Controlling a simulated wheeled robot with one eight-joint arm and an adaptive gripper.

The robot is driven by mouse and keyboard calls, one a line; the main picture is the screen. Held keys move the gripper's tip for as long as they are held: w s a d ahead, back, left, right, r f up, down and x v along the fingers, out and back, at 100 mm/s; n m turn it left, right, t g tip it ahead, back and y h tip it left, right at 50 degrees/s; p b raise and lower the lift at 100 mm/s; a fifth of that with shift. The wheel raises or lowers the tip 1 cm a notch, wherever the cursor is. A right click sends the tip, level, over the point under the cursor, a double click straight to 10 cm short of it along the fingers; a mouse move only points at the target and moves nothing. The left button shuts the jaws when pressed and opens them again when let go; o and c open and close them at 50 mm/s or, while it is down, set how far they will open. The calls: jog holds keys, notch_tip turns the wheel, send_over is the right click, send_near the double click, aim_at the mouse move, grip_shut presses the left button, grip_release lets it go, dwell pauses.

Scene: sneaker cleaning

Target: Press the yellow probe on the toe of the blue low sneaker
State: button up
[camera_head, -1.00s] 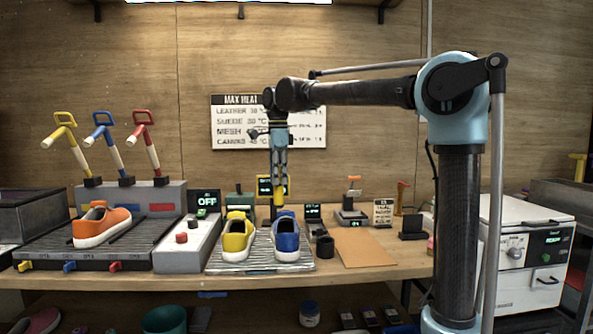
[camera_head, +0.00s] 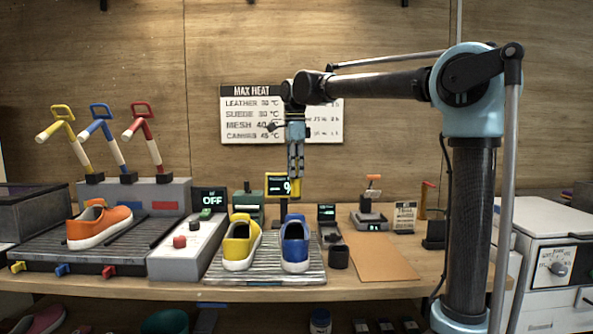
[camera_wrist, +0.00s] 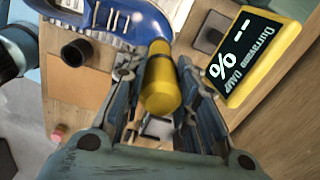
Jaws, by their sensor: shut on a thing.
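The yellow probe (camera_head: 295,188) is a short yellow cylinder held between the fingers of my gripper (camera_head: 296,176). In the wrist view the probe (camera_wrist: 162,85) sits between the fingers of my gripper (camera_wrist: 165,100), with a dark band around it. The blue low sneaker (camera_head: 295,246) stands on a ribbed grey mat with its toe toward the head camera. The probe hangs above the sneaker's heel end in the picture, apart from it; exact depth is hard to tell. Part of the sneaker (camera_wrist: 120,22) shows at the top of the wrist view.
A yellow sneaker (camera_head: 240,243) stands left of the blue one on the ribbed mat (camera_head: 268,272). A yellow-framed display (camera_wrist: 252,55) stands close to my gripper. A dark cup (camera_head: 338,257) is right of the mat. An orange sneaker (camera_head: 99,226) sits at the left.

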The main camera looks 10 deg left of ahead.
aim_at(296, 186)
jog(key=shift+f, duration=0.1)
jog(key=shift+f, duration=2.9)
jog(key=shift+d+f, duration=0.1)
jog(key=shift+f, duration=0.25)
jog(key=shift+r, duration=3.5)
